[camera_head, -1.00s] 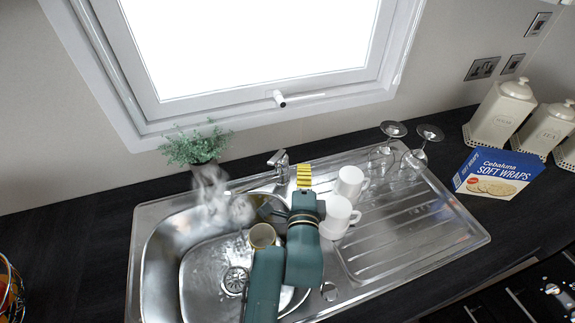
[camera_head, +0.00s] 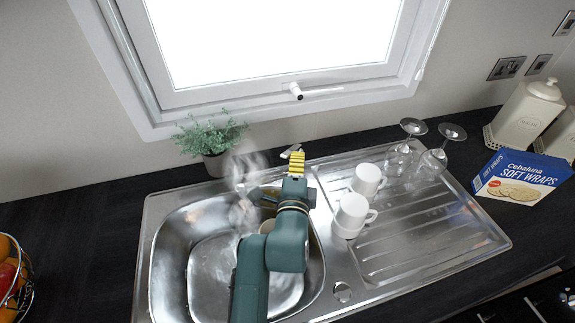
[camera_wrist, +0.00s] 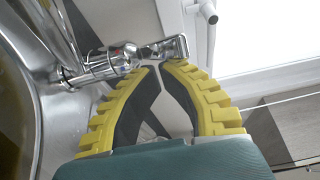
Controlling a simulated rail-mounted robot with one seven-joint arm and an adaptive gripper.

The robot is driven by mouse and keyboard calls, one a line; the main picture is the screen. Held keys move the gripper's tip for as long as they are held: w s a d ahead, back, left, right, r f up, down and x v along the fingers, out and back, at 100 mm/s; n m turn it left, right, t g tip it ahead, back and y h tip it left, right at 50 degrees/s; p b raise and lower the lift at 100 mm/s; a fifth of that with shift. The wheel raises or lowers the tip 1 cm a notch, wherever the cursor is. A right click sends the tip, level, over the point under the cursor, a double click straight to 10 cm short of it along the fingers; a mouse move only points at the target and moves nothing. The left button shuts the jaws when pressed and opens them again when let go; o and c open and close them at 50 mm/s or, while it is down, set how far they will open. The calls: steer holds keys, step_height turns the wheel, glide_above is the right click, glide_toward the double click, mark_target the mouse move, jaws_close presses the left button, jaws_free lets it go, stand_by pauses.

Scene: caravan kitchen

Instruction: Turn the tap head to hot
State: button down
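The chrome tap stands behind the sink, and its tap head (camera_head: 291,151) shows just above my gripper. In the wrist view the tap head (camera_wrist: 172,48) lies just beyond my fingertips, with the tap body to its left. My gripper (camera_wrist: 157,67) has yellow ribbed fingers with dark inner pads. The tips meet or nearly meet, with nothing held between them. Whether they touch the tap head I cannot tell. In the head view my gripper (camera_head: 297,155) covers most of the tap body. White steam or water blur hangs around the spout.
White cups (camera_head: 351,213) and upturned glasses (camera_head: 433,160) stand on the drainer to the right. A potted plant (camera_head: 210,138) stands behind left, under the window (camera_head: 290,98).

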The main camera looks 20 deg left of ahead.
steer(key=shift+a, duration=0.25)
steer(key=shift+d, duration=0.1)
steer(key=d+p+v, duration=0.2)
steer(key=v, duration=0.9)
steer(key=shift+w+d+r, duration=0.1)
steer(key=shift+d, duration=0.05)
